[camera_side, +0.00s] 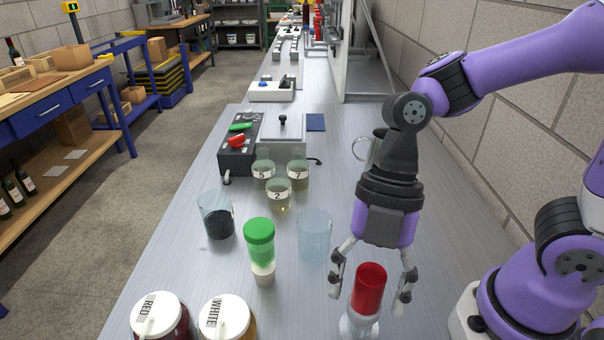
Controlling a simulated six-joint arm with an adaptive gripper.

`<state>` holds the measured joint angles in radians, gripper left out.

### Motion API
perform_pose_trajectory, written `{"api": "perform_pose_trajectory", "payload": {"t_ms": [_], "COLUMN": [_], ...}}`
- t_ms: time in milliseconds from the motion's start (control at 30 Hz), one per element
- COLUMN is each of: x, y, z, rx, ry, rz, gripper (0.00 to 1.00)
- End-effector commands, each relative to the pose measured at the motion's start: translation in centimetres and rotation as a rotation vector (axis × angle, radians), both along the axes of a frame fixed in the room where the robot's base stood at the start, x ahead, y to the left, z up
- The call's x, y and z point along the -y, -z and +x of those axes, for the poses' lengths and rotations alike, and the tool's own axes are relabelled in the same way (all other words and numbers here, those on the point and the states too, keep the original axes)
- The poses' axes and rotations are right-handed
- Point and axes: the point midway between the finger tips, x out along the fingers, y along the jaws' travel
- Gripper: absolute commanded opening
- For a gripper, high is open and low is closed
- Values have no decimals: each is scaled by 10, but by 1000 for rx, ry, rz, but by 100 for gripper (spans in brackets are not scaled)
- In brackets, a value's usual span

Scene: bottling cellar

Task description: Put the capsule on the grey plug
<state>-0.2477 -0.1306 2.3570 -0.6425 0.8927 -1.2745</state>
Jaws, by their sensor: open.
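A red capsule (369,289) stands upright at the front right, with a pale, partly clear piece (357,324) below it. I cannot tell how the two meet. My gripper (369,299) points down with its fingers open, one on each side of the red capsule. I cannot tell whether either finger touches it. To the left, a green-topped translucent piece (259,238) stands on a pale grey-beige plug-like base (263,273). No other grey plug can be made out clearly.
An empty glass (314,240) and a dark-filled glass (216,222) flank the green piece. Three numbered glasses (278,197) stand behind, before a dark switch box (238,158). RED (160,320) and WHITE (228,322) jars stand in front. A metal mug (374,147) stands behind my gripper.

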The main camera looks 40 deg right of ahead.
Motion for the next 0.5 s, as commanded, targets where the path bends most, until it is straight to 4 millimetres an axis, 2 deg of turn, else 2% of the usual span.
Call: {"api": "perform_pose_trajectory", "payload": {"t_ms": [300,500], "x": [18,24], "y": [-48,-67], "z": [10,12], "rx": [6,2], "ry": [5,6], "rz": [1,1], "gripper": [73,73]}}
